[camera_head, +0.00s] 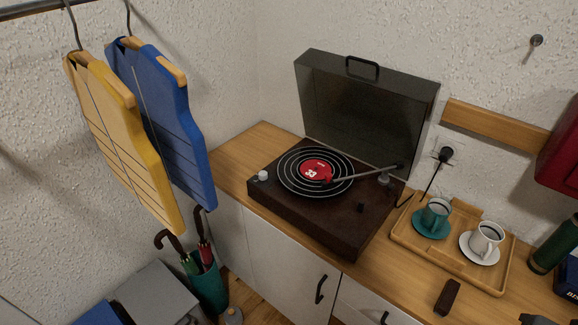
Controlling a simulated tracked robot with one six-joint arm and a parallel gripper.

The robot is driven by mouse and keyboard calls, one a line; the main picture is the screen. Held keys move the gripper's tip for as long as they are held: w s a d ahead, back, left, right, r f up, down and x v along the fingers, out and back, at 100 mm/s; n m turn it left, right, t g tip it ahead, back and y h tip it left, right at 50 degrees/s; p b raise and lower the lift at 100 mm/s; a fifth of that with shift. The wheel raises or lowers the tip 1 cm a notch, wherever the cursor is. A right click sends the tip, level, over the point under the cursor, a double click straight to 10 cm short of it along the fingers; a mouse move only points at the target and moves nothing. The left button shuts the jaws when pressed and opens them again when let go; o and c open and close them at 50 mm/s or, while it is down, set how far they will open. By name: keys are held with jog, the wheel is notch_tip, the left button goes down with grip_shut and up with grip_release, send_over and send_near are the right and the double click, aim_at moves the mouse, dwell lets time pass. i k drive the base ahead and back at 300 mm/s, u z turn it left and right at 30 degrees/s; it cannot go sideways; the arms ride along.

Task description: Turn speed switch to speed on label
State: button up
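A record player (320,228) with a dark brown base stands on the wooden top, its lid (362,112) open. A black record (290,175) lies on it, with a red label (316,171) that seems to read 33. A pale round knob (263,175) sits at the left corner of the base. A small black knob (361,208) sits near the front right. I cannot tell which of these is the speed switch, nor read its setting. The tonearm (365,173) reaches over the record toward the label.
A wooden tray (411,241) with a teal cup (436,214) and a white cup (487,238) stands right of the player. A dark brown block (447,297) lies in front. Yellow (125,140) and blue (165,110) garments hang at left. An umbrella stand (209,287) is below.

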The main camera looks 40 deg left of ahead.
aim_at(263, 175)
jog(key=z, duration=0.85)
jog(key=k, duration=1.15)
jog(key=u, duration=1.9)
jog(key=i, duration=0.3)
jog(key=u, duration=0.05)
